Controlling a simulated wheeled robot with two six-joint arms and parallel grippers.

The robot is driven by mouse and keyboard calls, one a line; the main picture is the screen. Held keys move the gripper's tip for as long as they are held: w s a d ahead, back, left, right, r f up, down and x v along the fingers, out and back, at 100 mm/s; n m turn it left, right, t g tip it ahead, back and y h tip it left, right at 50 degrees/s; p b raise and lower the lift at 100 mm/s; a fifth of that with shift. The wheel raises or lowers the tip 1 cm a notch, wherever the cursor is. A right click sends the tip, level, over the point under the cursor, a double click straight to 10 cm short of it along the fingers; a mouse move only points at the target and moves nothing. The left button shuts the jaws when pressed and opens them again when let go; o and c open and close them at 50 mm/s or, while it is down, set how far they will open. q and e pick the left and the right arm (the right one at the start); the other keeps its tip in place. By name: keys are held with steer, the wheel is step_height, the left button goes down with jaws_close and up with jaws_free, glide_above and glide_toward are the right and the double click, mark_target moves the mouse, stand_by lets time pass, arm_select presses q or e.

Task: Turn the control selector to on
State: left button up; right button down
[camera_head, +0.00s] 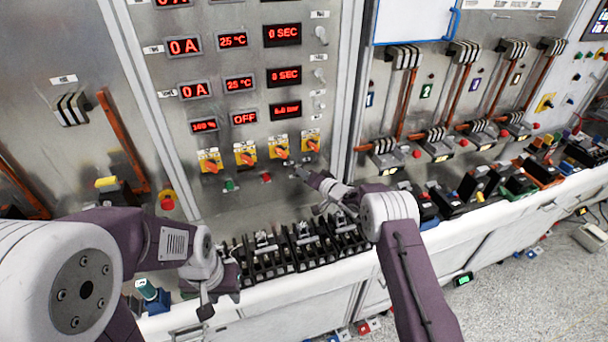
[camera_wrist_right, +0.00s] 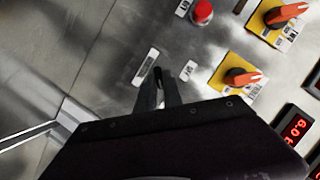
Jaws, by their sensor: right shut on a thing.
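The control selector appears to be the small dark knob (camera_wrist_right: 157,75) on the grey panel, between two small white labels in the right wrist view. Its handle is mostly hidden by my fingers, so I cannot tell its position. My right gripper (camera_wrist_right: 158,92) is shut on it. In the head view my right gripper (camera_head: 302,173) reaches the panel below the rightmost yellow-plated switch, right of the red button. My left gripper (camera_head: 207,308) hangs over the left end of the black rack, away from the selector; its fingers are too small to read.
Orange rotary switches (camera_head: 246,155) on yellow plates sit in a row above. A green button (camera_head: 229,185) and a red button (camera_head: 266,178) are left of my right gripper. A black rack (camera_head: 290,255) stands on the ledge below. Red displays (camera_head: 245,118) are higher up.

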steer(key=shift+f, duration=0.1)
steer(key=c, duration=1.5)
jaws_free()
steer(key=b+v, duration=0.2)
steer(key=v, duration=0.7)
